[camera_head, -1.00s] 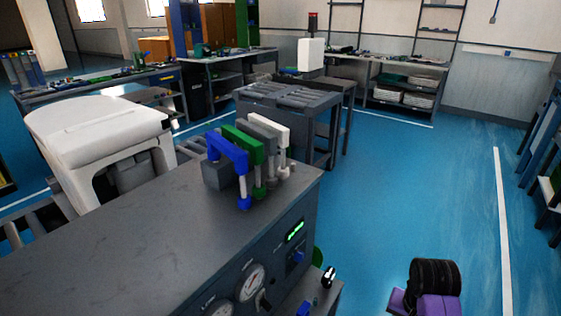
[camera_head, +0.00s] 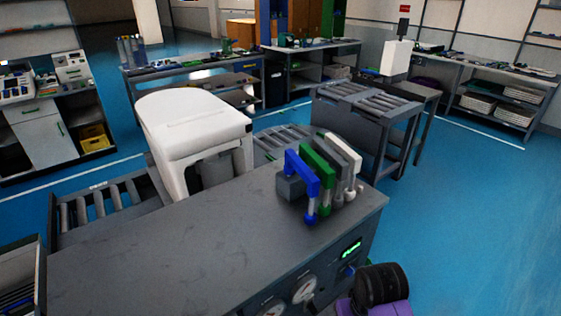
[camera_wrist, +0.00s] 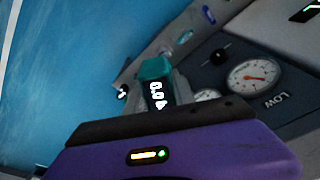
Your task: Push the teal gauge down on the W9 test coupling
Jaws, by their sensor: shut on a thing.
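The teal gauge (camera_wrist: 154,69) shows in the wrist view, just beyond the dark edge of my gripper (camera_wrist: 160,108). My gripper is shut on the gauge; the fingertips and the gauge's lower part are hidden. In the head view my purple and black wrist is at the bottom, right of the bench front, and the gauge is hidden there. I cannot make out the W9 test coupling or whether the gauge touches it.
A grey test bench (camera_head: 190,235) carries blue, green, grey and white clamp handles (camera_head: 322,170). Its front has round dials (camera_wrist: 255,76) and a green display (camera_head: 351,248). The blue floor to the right is clear.

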